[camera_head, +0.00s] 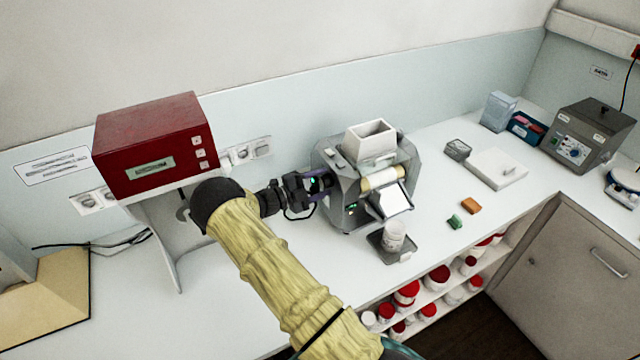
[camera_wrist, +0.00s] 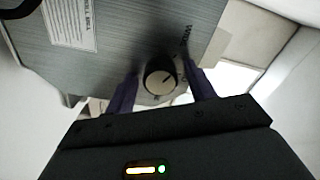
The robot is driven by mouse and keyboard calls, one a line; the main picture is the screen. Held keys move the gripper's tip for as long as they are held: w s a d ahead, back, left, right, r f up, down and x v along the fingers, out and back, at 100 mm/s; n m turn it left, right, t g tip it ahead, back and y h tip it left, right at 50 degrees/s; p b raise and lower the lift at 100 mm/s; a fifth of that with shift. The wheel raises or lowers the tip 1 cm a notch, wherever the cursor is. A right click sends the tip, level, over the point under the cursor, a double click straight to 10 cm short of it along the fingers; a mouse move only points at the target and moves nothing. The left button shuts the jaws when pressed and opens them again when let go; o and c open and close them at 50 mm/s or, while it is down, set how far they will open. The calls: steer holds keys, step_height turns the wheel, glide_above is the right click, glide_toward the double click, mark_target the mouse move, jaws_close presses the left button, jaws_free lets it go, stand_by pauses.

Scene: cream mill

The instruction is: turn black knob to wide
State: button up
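The grey mill (camera_head: 348,180) stands on the white counter, with a white hopper (camera_head: 370,138) on top and a pale roller (camera_head: 383,178) at its front. My gripper (camera_head: 322,183) is at the mill's left side. In the wrist view the black knob (camera_wrist: 160,76), with a light rim and a pointer line, sits on the mill's grey side panel. The two dark purple fingers of my gripper (camera_wrist: 162,92) stand apart on either side of the knob, with gaps visible. Lettering beside the knob is too blurred to read surely. In the head view the knob is hidden by my gripper.
A red box-shaped device (camera_head: 150,145) on a stand is at the left, close to my arm. A small jar (camera_head: 394,236) stands on a dark tray (camera_head: 378,246) before the mill.

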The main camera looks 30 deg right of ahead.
stand_by(0.3)
steer(key=a+b, duration=0.3)
steer(key=a, duration=0.4)
steer(key=shift+s+a+b, duration=0.15)
steer(key=shift+a+b, duration=0.15)
